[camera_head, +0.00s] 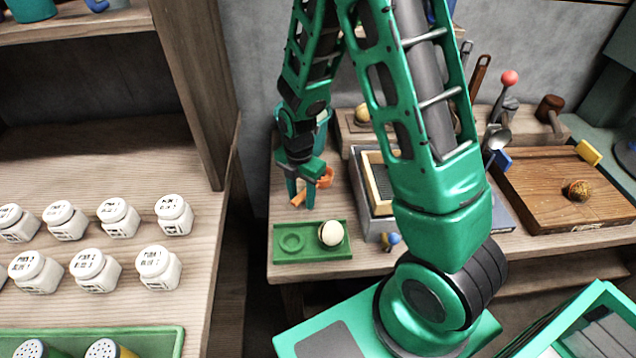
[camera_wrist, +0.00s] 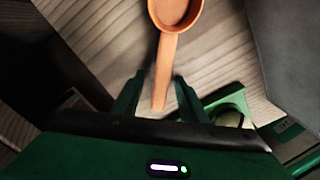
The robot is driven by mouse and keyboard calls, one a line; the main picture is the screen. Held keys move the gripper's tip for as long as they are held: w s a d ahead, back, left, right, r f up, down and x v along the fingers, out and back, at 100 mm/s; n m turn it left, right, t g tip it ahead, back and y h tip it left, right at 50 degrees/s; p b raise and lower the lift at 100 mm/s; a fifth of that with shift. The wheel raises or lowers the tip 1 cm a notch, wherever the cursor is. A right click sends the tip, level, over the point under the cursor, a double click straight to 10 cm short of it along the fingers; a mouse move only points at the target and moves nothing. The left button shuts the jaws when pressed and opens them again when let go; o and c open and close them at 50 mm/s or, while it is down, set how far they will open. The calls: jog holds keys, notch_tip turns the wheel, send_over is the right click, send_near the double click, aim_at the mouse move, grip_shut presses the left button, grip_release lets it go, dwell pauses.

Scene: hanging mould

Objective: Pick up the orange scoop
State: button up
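The orange scoop (camera_head: 325,179) lies on the wooden table near its left end, partly hidden by my gripper (camera_head: 301,194) in the head view. In the wrist view the round bowl of the scoop (camera_wrist: 174,12) is at the top edge, and its handle runs down between the fingers of my gripper (camera_wrist: 157,95). The fingers are open, with a gap on each side of the handle. The handle's end reaches close to the gripper body. I cannot tell the exact height of the fingertips above the table.
A green tray (camera_head: 312,252) with a pale ball (camera_head: 331,233) is just in front of the scoop. A grey box (camera_head: 369,222) with a wooden frame is to the right. A shelf with white jars (camera_head: 174,214) is left.

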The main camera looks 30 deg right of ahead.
grip_shut()
jog(key=shift+r, duration=0.15)
